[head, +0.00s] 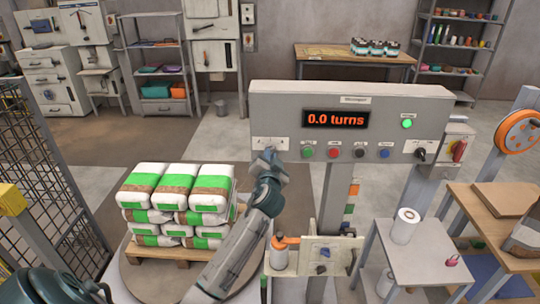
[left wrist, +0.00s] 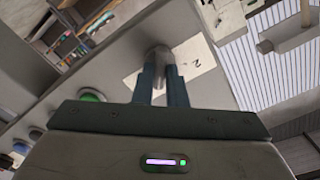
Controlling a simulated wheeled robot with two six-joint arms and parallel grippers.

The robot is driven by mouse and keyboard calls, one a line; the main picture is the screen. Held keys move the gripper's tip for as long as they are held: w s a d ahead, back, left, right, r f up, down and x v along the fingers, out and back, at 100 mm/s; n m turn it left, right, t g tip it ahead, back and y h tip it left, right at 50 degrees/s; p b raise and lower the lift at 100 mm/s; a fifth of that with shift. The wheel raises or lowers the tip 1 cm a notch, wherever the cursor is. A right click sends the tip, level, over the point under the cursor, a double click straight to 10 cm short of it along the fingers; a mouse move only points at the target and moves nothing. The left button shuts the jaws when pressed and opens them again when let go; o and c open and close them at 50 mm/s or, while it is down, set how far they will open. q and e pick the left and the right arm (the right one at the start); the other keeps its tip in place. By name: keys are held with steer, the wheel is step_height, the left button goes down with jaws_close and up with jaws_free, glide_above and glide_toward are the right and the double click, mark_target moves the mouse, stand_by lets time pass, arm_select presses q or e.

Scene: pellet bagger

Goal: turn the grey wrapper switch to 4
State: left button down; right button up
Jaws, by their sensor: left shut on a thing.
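The control panel (head: 348,97) stands in the middle of the head view, with a display (head: 335,118) reading 0.0 turns. My left gripper (head: 266,156) is at the white scale plate (head: 270,142) on the panel's left end. In the left wrist view, the fingers of my left gripper (left wrist: 159,78) are shut on the grey wrapper switch (left wrist: 158,53). A figure that looks like 2 shows on the plate (left wrist: 200,60) to the right of the switch. The pointer's setting is not readable. My right gripper is not in view.
Green, red, black and blue buttons (head: 334,153) sit in a row right of the switch. A black knob (head: 420,154) and a lit green lamp (head: 407,124) are at the panel's right end. A pallet of stacked bags (head: 180,200) stands at the left, below the panel.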

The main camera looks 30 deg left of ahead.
arm_select(q)
steer(key=shift+m+p, duration=0.35)
steer(key=shift+m, duration=0.75)
steer(key=c, duration=1.5)
jaws_free()
steer(key=shift+o, duration=0.2)
steer(key=b+v, duration=0.3)
steer(key=v, duration=0.7)
steer(key=shift+s+d, duration=0.3)
